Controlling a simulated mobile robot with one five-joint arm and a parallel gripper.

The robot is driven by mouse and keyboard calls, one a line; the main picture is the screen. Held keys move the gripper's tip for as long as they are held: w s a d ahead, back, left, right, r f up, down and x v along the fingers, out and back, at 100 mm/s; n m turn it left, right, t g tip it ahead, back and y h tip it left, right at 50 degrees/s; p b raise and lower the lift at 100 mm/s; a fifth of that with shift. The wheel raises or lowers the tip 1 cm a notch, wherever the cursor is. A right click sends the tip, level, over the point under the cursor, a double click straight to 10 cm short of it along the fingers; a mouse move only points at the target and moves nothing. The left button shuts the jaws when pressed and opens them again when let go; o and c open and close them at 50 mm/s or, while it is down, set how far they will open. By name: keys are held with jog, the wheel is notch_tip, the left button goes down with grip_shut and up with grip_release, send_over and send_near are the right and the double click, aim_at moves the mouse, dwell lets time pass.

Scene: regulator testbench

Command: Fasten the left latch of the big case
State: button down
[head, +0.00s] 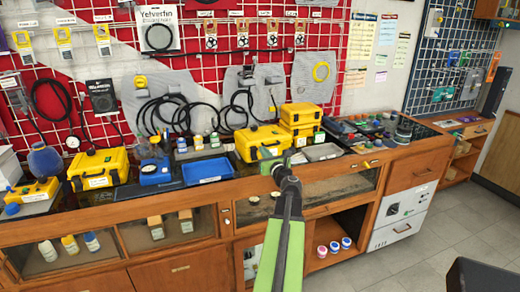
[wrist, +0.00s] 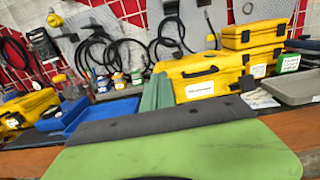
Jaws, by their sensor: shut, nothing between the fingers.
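The big yellow case (head: 257,141) stands closed and upright on the bench, with a dark fitting on its front. In the wrist view the case (wrist: 220,80) shows a white label and a black handle-like part. My gripper (head: 287,160) is shut and empty, in front of the lower right of the case in the head view. In the wrist view its green finger (wrist: 157,92) overlaps the left edge of the case. I cannot tell whether they touch.
Smaller yellow cases (head: 301,116) are stacked right of the big case. A blue tray (head: 208,170) lies to its left, with another yellow case (head: 98,167) farther left. A grey tray (head: 322,152) sits to the right. Cables hang on the wall behind.

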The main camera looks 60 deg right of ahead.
jog(key=s+r+p, duration=0.1)
jog(key=s+a+r+p, duration=0.1)
jog(key=r, duration=0.1)
jog(key=s+a+r+p, duration=0.1)
jog(key=shift+a+r, duration=0.25)
jog(key=shift+r, duration=0.05)
